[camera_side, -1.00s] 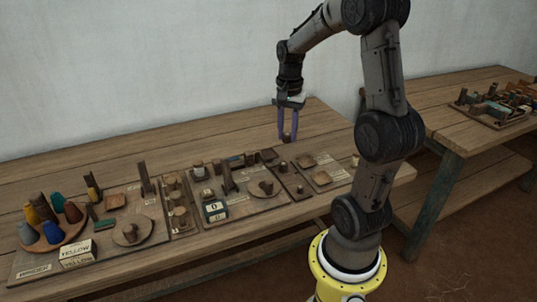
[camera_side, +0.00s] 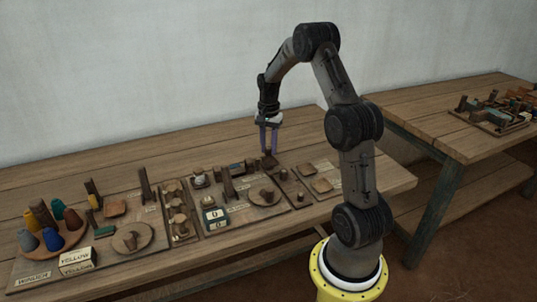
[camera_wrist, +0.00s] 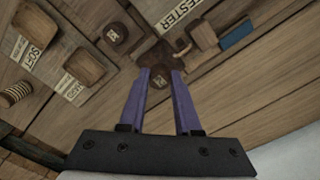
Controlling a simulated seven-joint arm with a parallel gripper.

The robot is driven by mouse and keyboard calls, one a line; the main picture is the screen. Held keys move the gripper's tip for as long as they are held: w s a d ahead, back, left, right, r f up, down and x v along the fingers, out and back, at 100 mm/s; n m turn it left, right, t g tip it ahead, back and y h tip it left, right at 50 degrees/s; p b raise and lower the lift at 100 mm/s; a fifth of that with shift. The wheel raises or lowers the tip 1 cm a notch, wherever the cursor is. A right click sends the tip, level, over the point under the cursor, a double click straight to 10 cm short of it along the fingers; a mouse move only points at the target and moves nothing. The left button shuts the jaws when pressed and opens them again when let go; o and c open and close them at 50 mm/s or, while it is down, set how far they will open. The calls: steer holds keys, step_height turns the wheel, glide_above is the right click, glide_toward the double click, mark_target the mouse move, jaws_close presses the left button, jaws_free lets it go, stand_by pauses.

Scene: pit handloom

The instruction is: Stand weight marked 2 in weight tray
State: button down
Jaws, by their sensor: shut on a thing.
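My gripper (camera_side: 268,150) is shut on a small dark brown weight (camera_wrist: 160,77), pointing straight down over the board's back edge. In the side view the held weight is low, right at the small dark weight tray (camera_side: 271,163). In the wrist view the tray (camera_wrist: 165,54) shows just beyond the fingertips, with a small pale mark tile beside it. I cannot tell whether the weight touches the tray floor. Its own mark is hidden.
A round weight with a pale label (camera_wrist: 115,33) stands left of the tray in the wrist view. Shallow wooden dishes (camera_wrist: 83,67) lie farther left. A blue block (camera_wrist: 236,34) lies to the right. The table behind the board is clear.

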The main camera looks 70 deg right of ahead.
mark_target(268, 148)
steer(key=shift+f, duration=1.6)
steer(key=shift+f, duration=0.1)
